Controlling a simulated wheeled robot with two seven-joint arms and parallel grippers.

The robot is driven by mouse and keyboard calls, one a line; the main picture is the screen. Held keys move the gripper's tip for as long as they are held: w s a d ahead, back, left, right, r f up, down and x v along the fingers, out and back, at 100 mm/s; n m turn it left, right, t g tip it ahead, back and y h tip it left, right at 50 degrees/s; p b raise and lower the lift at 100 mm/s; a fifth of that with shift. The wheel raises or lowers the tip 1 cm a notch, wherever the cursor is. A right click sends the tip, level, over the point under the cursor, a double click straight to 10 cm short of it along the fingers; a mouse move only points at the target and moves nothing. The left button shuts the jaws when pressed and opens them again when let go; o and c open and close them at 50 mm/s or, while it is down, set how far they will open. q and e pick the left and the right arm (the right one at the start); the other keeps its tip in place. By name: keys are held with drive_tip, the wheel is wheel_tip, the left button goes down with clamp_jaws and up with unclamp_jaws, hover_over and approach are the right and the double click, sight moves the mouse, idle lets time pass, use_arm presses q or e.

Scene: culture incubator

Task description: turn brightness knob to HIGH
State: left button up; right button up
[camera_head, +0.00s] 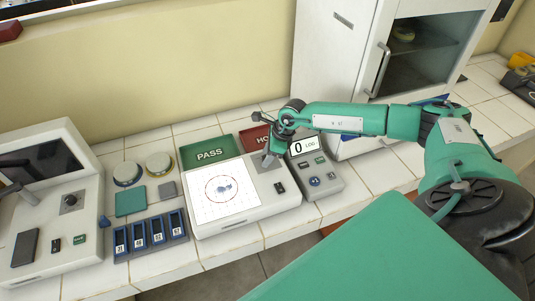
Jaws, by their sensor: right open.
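A white light box (240,217) with a bright square screen stands in the middle of the counter. The screen shows a red circle around a bluish patch. On its right side is a grey plate (265,168) and below that a small dark switch (279,187). My right gripper (268,160) is open, pointing down at the grey plate. Its fingers hide whatever is on the plate, so I cannot make out the brightness knob or its setting. I cannot tell whether the fingers touch it.
A green PASS tray (209,152) and a red tray (254,139) lie behind the light box. A blue slide rack (152,236) and a white device with a dark screen (50,215) are left. A white cabinet (335,50) stands behind.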

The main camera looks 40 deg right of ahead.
drive_tip(key=b+v, duration=0.4)
drive_tip(key=v, duration=0.9)
drive_tip(key=shift+r, duration=0.4)
drive_tip(key=shift+d, duration=0.1)
